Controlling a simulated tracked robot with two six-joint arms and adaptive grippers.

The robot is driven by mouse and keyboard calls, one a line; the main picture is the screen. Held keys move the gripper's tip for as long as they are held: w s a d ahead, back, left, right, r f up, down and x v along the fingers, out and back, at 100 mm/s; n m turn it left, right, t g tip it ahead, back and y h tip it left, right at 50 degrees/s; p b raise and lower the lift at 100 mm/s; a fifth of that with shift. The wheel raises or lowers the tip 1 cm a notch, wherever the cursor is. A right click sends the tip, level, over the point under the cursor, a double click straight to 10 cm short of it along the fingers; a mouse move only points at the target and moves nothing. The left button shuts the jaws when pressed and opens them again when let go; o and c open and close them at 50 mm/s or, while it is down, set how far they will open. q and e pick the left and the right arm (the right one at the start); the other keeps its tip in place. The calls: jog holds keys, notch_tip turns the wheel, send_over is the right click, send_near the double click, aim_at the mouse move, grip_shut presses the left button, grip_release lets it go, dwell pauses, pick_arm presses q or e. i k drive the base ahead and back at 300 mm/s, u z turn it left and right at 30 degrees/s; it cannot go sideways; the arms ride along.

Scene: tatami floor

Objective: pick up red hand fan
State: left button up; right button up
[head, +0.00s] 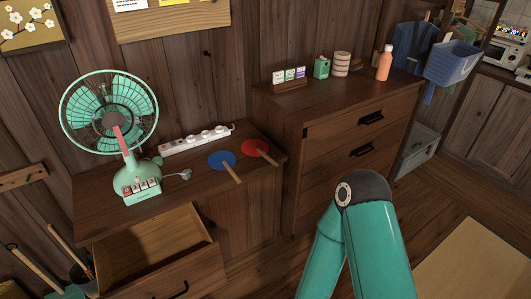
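The red hand fan (255,148) lies flat on top of the low wooden cabinet (95,211), near its right end. Its wooden handle points to the lower right, toward the cabinet's edge. A blue hand fan (222,159) lies just left of it, with its handle also toward the lower right. A teal arm of mine shows at the lower middle right, in front of the taller dresser. Neither gripper can be seen in the head view.
A teal electric fan (110,113) and a white power strip (197,140) stand on the low cabinet. Its drawer (160,252) is pulled open below. The taller dresser (345,125) rises at the right, bearing an orange bottle (384,65) and small boxes. A blue basket (452,65) hangs beyond.

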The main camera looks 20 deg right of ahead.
aim_at(251, 147)
jog(key=u, duration=0.85)
jog(key=i, duration=0.1)
jog(key=z, duration=2.45)
jog(key=i, duration=1.55)
jog(key=u, duration=1.9)
jog(key=k, duration=0.85)
jog(key=u, duration=0.2)
